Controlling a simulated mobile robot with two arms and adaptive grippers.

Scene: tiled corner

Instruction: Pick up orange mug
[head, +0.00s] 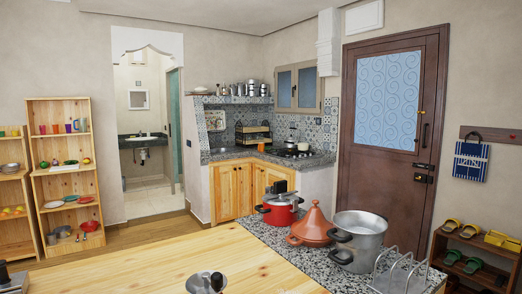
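Small coloured cups stand in a row on the upper board of the wooden shelf unit (63,98) at the left of the head view. An orange cup or mug (84,125) seems to be at the right end of that row, but it is small and its handle cannot be made out. Neither of my grippers can be clearly identified in the view. The shelf is across the room, beyond the wooden counter.
A wooden counter (150,262) fills the foreground. On its granite part stand a red pot (278,212), an orange tagine (314,230), a steel pot (358,240) and a wire rack (398,272). Wooden floor (128,235) shows between counter and shelf. A doorway is behind.

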